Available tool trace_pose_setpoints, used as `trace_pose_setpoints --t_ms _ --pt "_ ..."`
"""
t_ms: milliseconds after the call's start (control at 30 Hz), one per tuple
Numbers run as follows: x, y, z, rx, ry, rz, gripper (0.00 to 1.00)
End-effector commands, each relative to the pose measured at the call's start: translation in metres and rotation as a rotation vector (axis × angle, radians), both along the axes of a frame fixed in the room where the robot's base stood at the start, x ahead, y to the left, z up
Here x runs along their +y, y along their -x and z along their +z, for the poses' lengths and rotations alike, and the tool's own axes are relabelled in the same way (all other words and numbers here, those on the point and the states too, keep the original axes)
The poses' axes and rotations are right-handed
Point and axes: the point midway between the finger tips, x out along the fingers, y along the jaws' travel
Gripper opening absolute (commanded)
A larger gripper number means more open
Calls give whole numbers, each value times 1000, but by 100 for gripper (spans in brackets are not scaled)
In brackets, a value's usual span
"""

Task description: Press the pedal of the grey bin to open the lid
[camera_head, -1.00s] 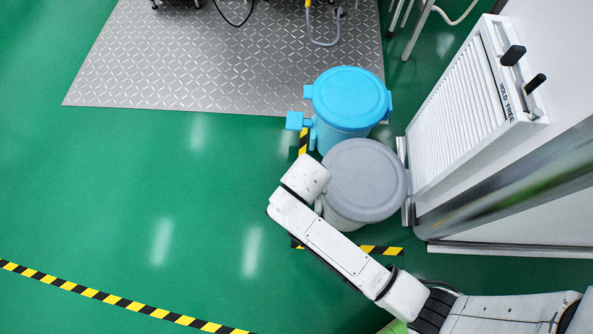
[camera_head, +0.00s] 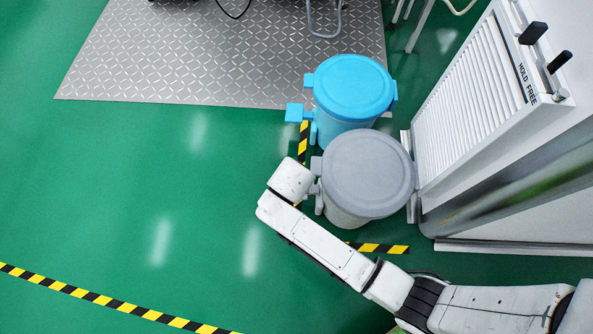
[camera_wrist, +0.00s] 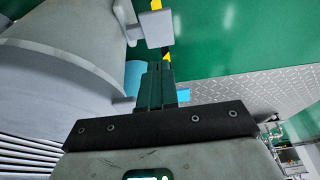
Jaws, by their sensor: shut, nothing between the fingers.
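The grey bin (camera_head: 367,174) stands beside the white cabinet with its round lid down. In the wrist view its body (camera_wrist: 60,45) fills the upper left. Its square grey pedal (camera_wrist: 155,24) sticks out from the bin's base near the top middle, over the floor stripe. My gripper (camera_wrist: 160,68) is shut and empty, its dark fingertips just below the pedal in the picture, apart from it in the image; the height gap cannot be told. In the head view my arm's end hides the gripper and most of the pedal, left of the bin.
A blue bin (camera_head: 349,88) with a blue pedal (camera_head: 294,113) stands right behind the grey one. The white cabinet (camera_head: 480,110) with handles is close on the right. Open green floor (camera_head: 150,190) lies to the left. A metal floor plate (camera_head: 220,55) is at the back.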

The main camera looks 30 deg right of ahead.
Motion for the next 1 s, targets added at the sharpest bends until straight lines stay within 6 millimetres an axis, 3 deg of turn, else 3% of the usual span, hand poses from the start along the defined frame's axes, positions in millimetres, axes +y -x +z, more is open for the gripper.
trace_pose_setpoints --t_ms 33,600,800,1000 --pt "-2 -2 -16 3 2 -1 0" --pt "-21 -28 -124 2 0 1 0" --pt "-26 -35 -151 1 0 0 0" --pt "-28 -39 -161 0 0 0 0"
